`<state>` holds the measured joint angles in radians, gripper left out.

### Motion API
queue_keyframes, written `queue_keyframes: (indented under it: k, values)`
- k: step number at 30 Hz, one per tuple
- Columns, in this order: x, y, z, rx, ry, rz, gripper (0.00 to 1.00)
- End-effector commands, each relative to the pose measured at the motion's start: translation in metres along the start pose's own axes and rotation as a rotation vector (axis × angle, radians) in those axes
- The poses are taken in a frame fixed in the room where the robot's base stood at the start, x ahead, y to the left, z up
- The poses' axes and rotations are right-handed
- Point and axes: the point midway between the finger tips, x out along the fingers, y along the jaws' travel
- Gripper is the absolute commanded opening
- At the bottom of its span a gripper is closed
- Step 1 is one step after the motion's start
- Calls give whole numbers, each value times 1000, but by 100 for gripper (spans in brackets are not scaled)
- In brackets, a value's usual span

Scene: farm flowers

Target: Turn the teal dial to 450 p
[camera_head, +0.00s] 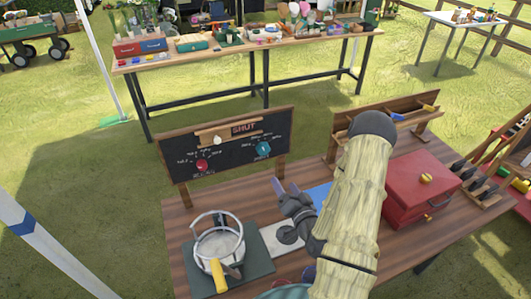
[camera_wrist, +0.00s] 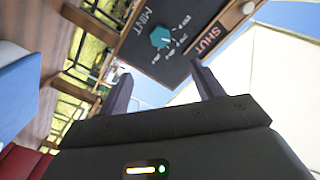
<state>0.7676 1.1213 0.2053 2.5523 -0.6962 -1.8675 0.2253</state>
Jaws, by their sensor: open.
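The teal dial (camera_head: 263,149) is a faceted knob on the right half of a black chalkboard panel (camera_head: 228,158) in a wooden frame. Small white markings surround it, too small to read. It also shows in the wrist view (camera_wrist: 160,37), where the panel appears rotated, beyond the fingertips. My gripper (camera_head: 286,187) is in front of and below the panel, apart from the dial. In the wrist view my gripper (camera_wrist: 160,82) has its two fingers spread with nothing between them. A red dial (camera_head: 202,165) sits on the panel's left half.
On the wooden table (camera_head: 180,215) stand a round wire-framed container (camera_head: 218,243) on a dark mat at left and a red box (camera_head: 420,185) at right. A wooden rack (camera_head: 385,118) stands behind my arm.

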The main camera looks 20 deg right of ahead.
Motion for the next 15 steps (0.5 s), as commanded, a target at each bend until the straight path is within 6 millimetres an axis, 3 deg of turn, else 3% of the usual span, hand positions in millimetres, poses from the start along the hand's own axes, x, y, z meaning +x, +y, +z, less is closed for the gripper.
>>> queue_keyframes:
  k: [5,15]
  values:
    - [19,-1,-1,-4,2,-4,66]
    - [75,-3,-2,-1,0,-3,66]
